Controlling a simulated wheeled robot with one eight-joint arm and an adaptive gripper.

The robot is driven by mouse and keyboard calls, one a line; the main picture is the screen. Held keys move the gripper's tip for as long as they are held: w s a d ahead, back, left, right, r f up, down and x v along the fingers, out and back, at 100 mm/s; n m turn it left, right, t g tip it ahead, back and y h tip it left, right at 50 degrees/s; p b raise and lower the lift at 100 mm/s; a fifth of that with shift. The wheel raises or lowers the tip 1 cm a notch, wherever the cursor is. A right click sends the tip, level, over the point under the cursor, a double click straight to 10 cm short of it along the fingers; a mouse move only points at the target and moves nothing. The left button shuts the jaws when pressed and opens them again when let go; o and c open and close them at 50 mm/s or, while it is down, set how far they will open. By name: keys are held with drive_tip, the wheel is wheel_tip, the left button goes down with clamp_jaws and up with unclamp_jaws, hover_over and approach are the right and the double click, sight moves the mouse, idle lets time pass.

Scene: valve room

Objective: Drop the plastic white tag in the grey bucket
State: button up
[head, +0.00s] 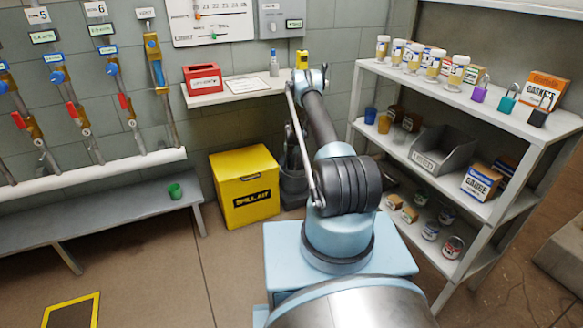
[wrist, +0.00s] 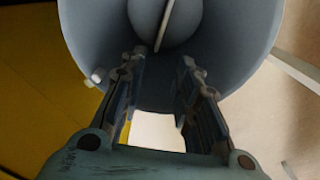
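The grey bucket (wrist: 235,45) fills the top of the wrist view, and I look down into its round mouth. A thin pale strip (wrist: 167,22) shows inside it against the round bottom; it looks like the white tag seen nearly edge-on, though I cannot be sure. My gripper (wrist: 160,62) is open over the bucket, its two fingers apart and the strip touching neither. A pale patch between the fingers lower down is unclear.
A yellow spill kit box (head: 245,187) stands just left of the bucket. A wall shelf (head: 235,95) with a red box is above. A loaded shelving unit (head: 470,192) stands at the right. A grey bench (head: 95,215) with a green cup is at the left.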

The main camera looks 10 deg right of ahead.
wheel_tip(320, 180, up, 7)
idle(0.6)
